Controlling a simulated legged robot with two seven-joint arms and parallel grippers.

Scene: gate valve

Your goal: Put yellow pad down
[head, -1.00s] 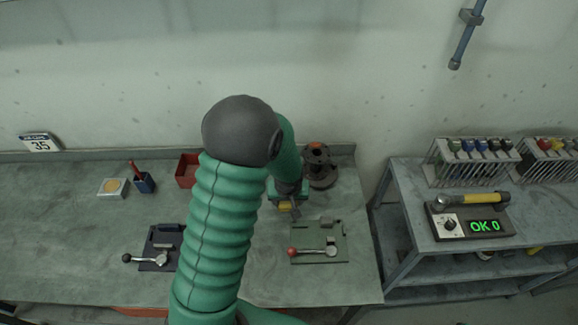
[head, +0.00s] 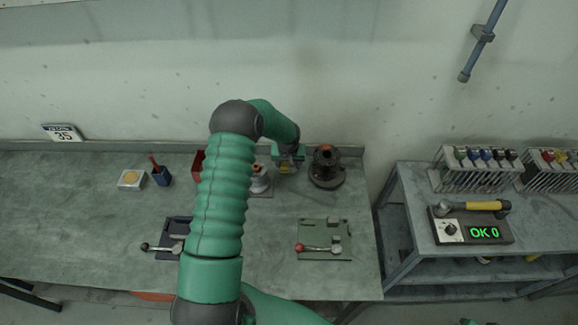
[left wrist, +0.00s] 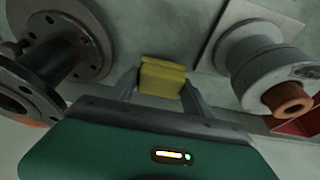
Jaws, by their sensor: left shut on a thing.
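The yellow pad (left wrist: 162,77) is a small yellow block between the fingertips of my left gripper (left wrist: 160,85) in the left wrist view. The gripper is shut on it. The grey-green bench top shows just beyond the pad; I cannot tell whether the pad touches it. In the head view my left gripper (head: 289,166) is at the back of the bench, between a white valve part and a dark flanged part, and the pad is hardly visible there.
The dark flanged part (head: 326,168) stands close right of my gripper. The white valve part (head: 259,178) stands on a plate at its left, with a red bin (head: 198,164) beyond. A green fixture with a red-knobbed lever (head: 324,240) lies in front. Bench between is clear.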

